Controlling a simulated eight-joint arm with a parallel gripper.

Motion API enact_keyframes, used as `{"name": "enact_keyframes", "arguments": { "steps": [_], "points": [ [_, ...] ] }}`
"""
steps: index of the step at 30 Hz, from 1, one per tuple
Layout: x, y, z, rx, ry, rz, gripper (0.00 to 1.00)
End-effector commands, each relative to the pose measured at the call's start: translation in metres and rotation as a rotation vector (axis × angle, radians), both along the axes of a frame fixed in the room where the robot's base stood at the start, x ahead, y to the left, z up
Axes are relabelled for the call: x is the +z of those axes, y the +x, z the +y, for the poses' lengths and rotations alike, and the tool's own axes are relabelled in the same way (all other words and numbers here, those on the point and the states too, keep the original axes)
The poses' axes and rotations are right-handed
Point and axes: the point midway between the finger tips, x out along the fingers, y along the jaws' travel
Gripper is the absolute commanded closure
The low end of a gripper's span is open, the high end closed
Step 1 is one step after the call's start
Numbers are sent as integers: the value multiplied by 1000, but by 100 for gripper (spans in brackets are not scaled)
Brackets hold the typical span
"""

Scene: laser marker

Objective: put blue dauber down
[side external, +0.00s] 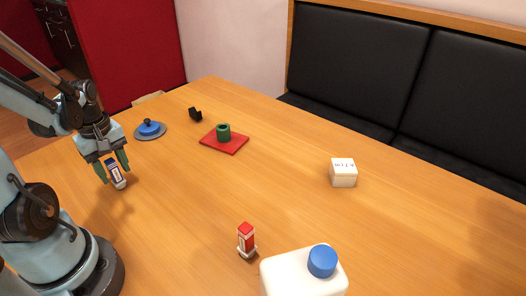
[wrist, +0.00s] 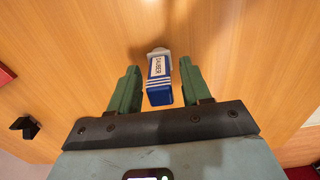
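The blue dauber (side external: 116,174) has a blue and white body with a "DAUBER" label. In the side view it is between my gripper's fingertips (side external: 113,167), white end down and slightly tilted. Whether its lower end touches the table is hard to tell. In the wrist view the blue dauber (wrist: 159,78) sits between the green fingers of my gripper (wrist: 160,85), with a narrow gap on each side. My gripper is open around it.
A red dauber (side external: 246,238) stands upright near a white bottle (side external: 300,275) with a blue cap. A red plate (side external: 233,146) bears a green ring (side external: 223,132). A blue-topped grey disc (side external: 150,130), a black block (side external: 195,114) and a white box (side external: 343,173) are on the table. The middle is clear.

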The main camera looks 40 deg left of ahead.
Motion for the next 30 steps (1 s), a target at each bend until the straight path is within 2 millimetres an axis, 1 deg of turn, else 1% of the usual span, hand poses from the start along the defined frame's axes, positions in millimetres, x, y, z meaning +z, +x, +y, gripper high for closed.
{"name": "enact_keyframes", "arguments": {
  "steps": [9, 14, 20, 30],
  "points": [
    [0, 0, 0, 0, 0, 0, 48],
    [6, 0, 0, 0, 0, 0, 48],
    [25, 0, -1, 0, 0, 0, 48],
    [65, 0, 0, 0, 0, 0, 48]
  ]
}}
